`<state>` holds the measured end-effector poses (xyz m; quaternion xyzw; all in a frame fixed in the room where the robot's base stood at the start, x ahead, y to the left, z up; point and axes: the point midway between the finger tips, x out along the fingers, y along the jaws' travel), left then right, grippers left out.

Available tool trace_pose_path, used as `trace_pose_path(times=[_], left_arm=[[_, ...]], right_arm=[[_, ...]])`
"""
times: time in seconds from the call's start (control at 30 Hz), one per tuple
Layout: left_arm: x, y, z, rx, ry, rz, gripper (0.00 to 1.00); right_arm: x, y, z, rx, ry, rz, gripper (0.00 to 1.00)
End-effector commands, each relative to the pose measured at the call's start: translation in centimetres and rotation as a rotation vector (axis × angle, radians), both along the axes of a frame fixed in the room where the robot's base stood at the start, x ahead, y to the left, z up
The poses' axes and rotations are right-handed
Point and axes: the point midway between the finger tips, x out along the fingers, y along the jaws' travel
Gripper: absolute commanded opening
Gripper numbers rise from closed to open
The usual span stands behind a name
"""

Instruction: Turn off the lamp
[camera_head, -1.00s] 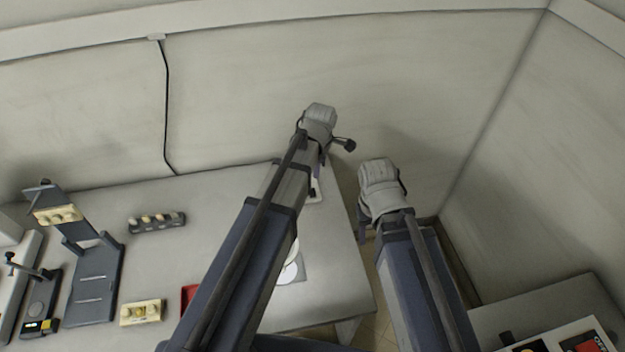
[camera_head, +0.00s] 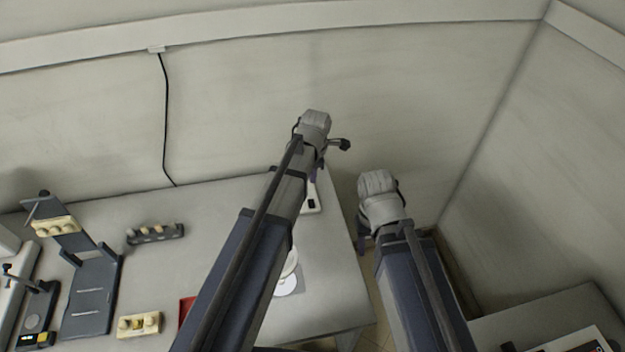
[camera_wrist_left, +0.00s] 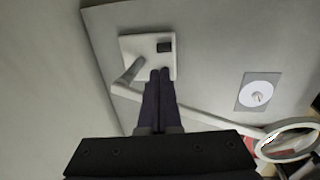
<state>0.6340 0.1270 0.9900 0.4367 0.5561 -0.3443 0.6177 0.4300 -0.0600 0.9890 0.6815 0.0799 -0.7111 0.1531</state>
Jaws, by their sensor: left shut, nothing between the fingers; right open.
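The lamp's pale square base (camera_wrist_left: 135,50) lies on the table in the left wrist view. It has a dark square switch (camera_wrist_left: 165,47) on it. A grey post and a long pale arm lead from it to a ring-shaped lamp head (camera_wrist_left: 287,139) at lower right. I cannot tell whether the ring is lit. My left gripper (camera_wrist_left: 160,73) is shut and empty, its tips over the base just below the switch in the picture; contact is unclear. In the head view the base (camera_head: 313,199) shows beside my left gripper (camera_head: 318,172). My right gripper (camera_head: 363,232) is open beyond the table's right edge, mostly hidden.
A disc on a grey square (camera_wrist_left: 258,92) lies on the table. A dark rack (camera_head: 92,290), a pale block (camera_head: 139,324), a dark peg strip (camera_head: 155,234) and a red item (camera_head: 187,308) are at left. Walls stand close behind and right.

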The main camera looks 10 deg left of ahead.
Motion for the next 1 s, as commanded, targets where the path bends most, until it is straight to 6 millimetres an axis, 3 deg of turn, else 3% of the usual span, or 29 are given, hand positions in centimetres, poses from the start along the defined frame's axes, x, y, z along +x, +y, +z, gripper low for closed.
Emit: trace_pose_path(times=[0.7, 1.0], left_arm=[[1.4, 0.6, -10.2, 0.000, 0.000, 0.000, 0.00], [1.8, 0.8, -12.7, 0.000, 0.000, 0.000, 0.00]], right_arm=[[0.0, 0.0, -10.2, 0.000, 0.000, -0.001, 0.50], [0.0, 0.0, -12.7, 0.000, 0.000, -0.001, 0.50]])
